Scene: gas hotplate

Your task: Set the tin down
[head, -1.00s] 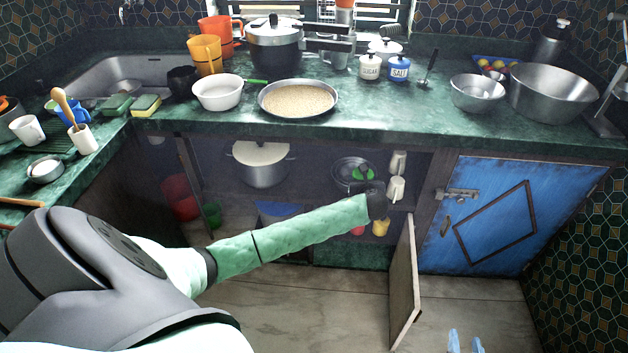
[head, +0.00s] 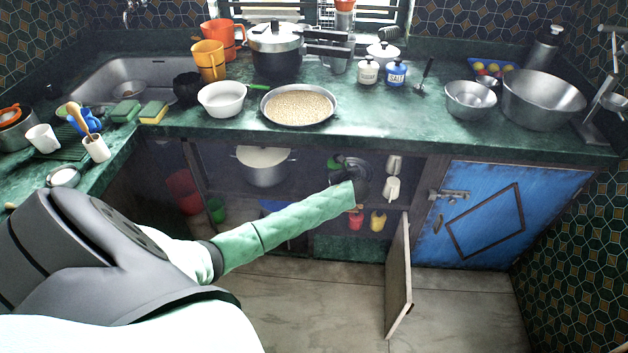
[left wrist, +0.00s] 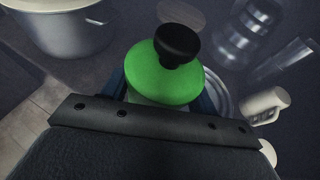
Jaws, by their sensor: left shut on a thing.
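The tin shows in the left wrist view as a round green lid (left wrist: 165,75) with a black knob (left wrist: 178,44); its body is mostly hidden below the lid. My left gripper (left wrist: 163,95) is shut on it, with a finger on either side. In the head view a small green part of the tin (head: 333,164) shows beyond my left wrist, in front of the open cupboard under the counter. My left fingers are too small and hidden to make out there. Whether the tin touches a shelf cannot be told. My right gripper is not in view.
In the cupboard, a large pot (head: 263,170) stands left of the tin, and metal plates (head: 353,166) and white mugs (head: 391,188) are to the right. Red and yellow mugs (head: 378,221) are lower down. An open door (head: 399,280) juts out on the right.

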